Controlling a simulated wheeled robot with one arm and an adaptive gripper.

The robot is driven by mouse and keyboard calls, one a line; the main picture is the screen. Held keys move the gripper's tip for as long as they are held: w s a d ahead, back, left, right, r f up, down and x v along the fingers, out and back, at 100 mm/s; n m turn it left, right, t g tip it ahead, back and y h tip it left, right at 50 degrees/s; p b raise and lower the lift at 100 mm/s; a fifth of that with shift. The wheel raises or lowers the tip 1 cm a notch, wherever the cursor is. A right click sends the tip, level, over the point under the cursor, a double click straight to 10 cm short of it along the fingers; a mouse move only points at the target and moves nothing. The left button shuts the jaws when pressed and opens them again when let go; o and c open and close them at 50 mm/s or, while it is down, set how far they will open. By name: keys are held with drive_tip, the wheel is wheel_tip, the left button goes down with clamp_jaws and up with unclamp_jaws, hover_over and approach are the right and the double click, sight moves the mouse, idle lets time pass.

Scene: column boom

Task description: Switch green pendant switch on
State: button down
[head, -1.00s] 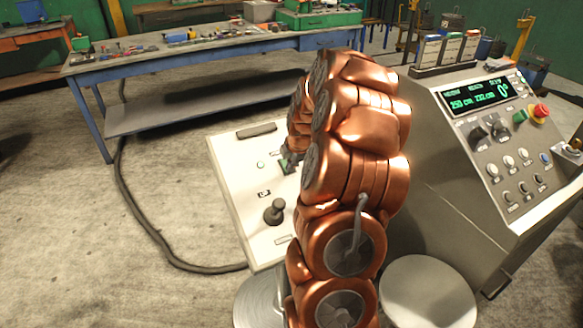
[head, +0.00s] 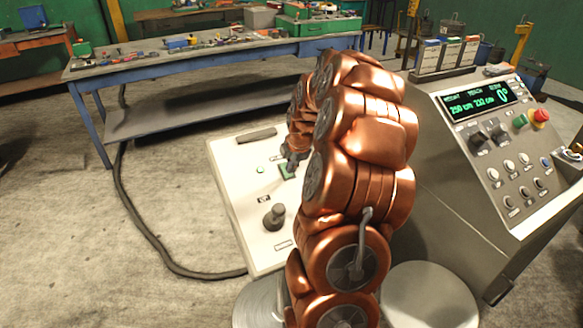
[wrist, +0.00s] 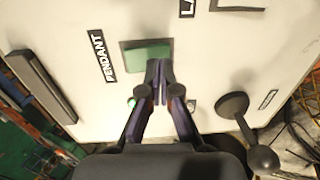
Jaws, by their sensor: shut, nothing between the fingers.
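My gripper (wrist: 159,66) is shut and empty. Its fingertips overlap the lower right part of the switch in the wrist view; whether they touch it I cannot tell. In the head view the switch (head: 285,171) shows just beside my gripper (head: 291,160), partly hidden by it. A small green lamp (wrist: 131,102) sits on the panel near the left finger.
A black joystick (head: 274,217) stands up from the white panel (head: 238,190), and a dark bar handle (head: 257,135) lies at its far edge. A grey console (head: 440,190) with display and buttons stands to the right. A blue workbench (head: 200,50) is behind.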

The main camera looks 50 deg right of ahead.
drive_tip(key=s+f+b+v, duration=0.1)
drive_tip(key=b+v, duration=0.3)
drive_tip(key=v, duration=0.9)
drive_tip(key=shift+s+a+r, duration=0.25)
drive_tip(key=shift+s+a, duration=0.1)
drive_tip(key=shift+s, duration=0.35)
drive_tip(key=shift+a, duration=0.1)
drive_tip(key=s+a+f+m+g+y, duration=0.1)
drive_tip(key=s+a+m, duration=0.2)
drive_tip(key=a, duration=0.9)
drive_tip(key=s+a+f+m+g+y, duration=0.1)
drive_tip(key=s+a+m, duration=0.1)
drive_tip(key=a, duration=0.9)
drive_tip(key=s+a+f+m+g, duration=0.2)
drive_tip(key=s+a+f+m, duration=0.1)
drive_tip(key=s, duration=0.6)
drive_tip(key=s+a+f+m+g, duration=0.1)
drive_tip(key=s+a+f+m, duration=0.2)
drive_tip(key=s+a+m, duration=0.3)
drive_tip(key=s+a, duration=0.2)
drive_tip(key=s, duration=0.1)
drive_tip(key=shift+s+a+g+h, duration=0.25)
drive_tip(key=shift+s+g+h, duration=0.05)
drive_tip(key=shift+s+g, duration=0.1)
drive_tip(key=shift+a, duration=0.1)
